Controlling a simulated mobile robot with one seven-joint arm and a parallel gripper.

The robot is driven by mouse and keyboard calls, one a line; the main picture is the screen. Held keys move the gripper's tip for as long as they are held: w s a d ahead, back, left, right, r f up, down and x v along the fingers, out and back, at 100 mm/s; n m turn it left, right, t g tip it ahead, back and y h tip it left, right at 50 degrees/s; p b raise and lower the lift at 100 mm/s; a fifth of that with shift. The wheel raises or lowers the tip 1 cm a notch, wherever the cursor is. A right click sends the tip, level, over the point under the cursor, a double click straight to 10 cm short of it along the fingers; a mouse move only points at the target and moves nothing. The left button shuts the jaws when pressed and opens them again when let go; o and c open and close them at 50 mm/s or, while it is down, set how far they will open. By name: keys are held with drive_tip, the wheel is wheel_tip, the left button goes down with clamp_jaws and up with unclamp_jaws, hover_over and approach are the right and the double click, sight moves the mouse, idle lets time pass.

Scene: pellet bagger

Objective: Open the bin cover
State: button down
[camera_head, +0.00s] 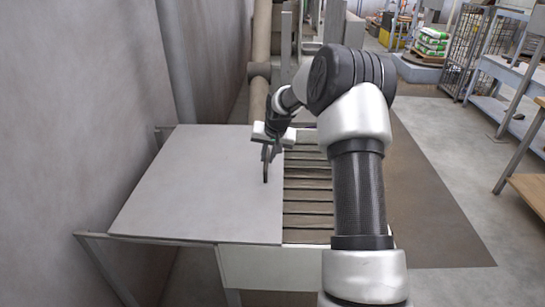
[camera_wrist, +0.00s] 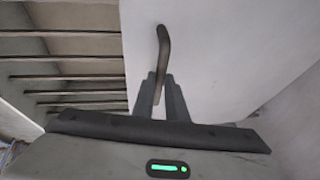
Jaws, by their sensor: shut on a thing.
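The bin cover (camera_head: 200,185) is a flat pale grey panel over the left part of the bin. It lies flat, and an opening with dark slats shows along its right side. A curved dark handle (camera_head: 265,172) stands up near the cover's right edge. My gripper (camera_head: 269,150) is at this handle. In the wrist view my gripper (camera_wrist: 162,82) is shut on the handle (camera_wrist: 163,45), whose lower end lies between the two fingers. The cover (camera_wrist: 215,60) fills the right side of that view.
The slatted bin opening (camera_head: 307,200) has a pale front wall (camera_head: 270,268). A grey wall (camera_head: 75,100) stands close on the left, with pipes (camera_head: 260,95) behind the bin. A brown floor mat (camera_head: 425,200) lies clear on the right. Shelves (camera_head: 505,85) stand farther right.

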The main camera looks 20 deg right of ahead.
hover_over(244, 172)
drive_tip(key=shift+w, duration=0.1)
drive_tip(key=c, duration=1.8)
unclamp_jaws()
drive_tip(key=shift+o, duration=0.2)
drive_tip(key=v, duration=1.7)
drive_tip(key=shift+r, duration=0.25)
